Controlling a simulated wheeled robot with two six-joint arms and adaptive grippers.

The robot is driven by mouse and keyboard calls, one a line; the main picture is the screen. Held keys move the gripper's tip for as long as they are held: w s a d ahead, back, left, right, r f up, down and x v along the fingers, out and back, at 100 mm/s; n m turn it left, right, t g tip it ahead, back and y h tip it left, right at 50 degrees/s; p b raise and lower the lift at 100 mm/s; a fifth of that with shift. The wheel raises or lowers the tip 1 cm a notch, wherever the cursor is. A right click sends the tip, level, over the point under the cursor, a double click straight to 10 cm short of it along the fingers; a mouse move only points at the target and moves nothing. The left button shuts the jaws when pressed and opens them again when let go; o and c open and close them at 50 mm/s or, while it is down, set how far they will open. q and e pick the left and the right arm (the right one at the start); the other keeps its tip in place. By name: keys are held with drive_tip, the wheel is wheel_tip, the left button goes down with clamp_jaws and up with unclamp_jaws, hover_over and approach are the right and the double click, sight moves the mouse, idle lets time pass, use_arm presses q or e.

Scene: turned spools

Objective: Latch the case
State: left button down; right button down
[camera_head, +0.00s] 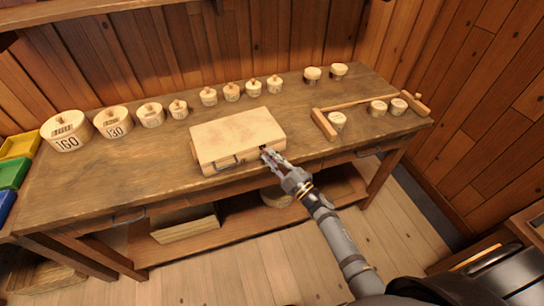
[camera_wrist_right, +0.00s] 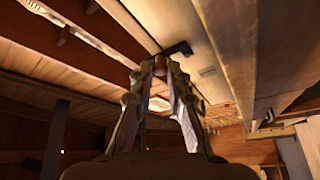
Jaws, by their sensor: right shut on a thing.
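The wooden case (camera_head: 237,135) lies flat on the workbench with its lid down. A dark carrying handle (camera_head: 228,162) is on its front face. My right gripper (camera_head: 266,153) is at the right part of that front face, its fingertips closed together at the latch, which they mostly hide. In the right wrist view, the fingers of my right gripper (camera_wrist_right: 160,72) converge on a small reddish-brown piece, the latch (camera_wrist_right: 160,62), beside a dark metal bracket (camera_wrist_right: 180,48). My left gripper is out of view.
The workbench (camera_head: 110,185) has free room left of the case. Several round lidded boxes (camera_head: 113,122) and small spools (camera_head: 232,92) line its back. A low wooden rail frame (camera_head: 355,103) with spools stands at the right. Colored bins (camera_head: 14,172) stand at the far left.

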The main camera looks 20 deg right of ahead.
idle(0.3)
drive_tip(key=c, duration=1.3)
unclamp_jaws()
drive_tip(key=shift+s, duration=0.1)
drive_tip(key=v, duration=1.1)
drive_tip(key=shift+s+d, duration=0.2)
drive_tip(key=shift+s, duration=0.15)
drive_tip(key=shift+f, duration=0.1)
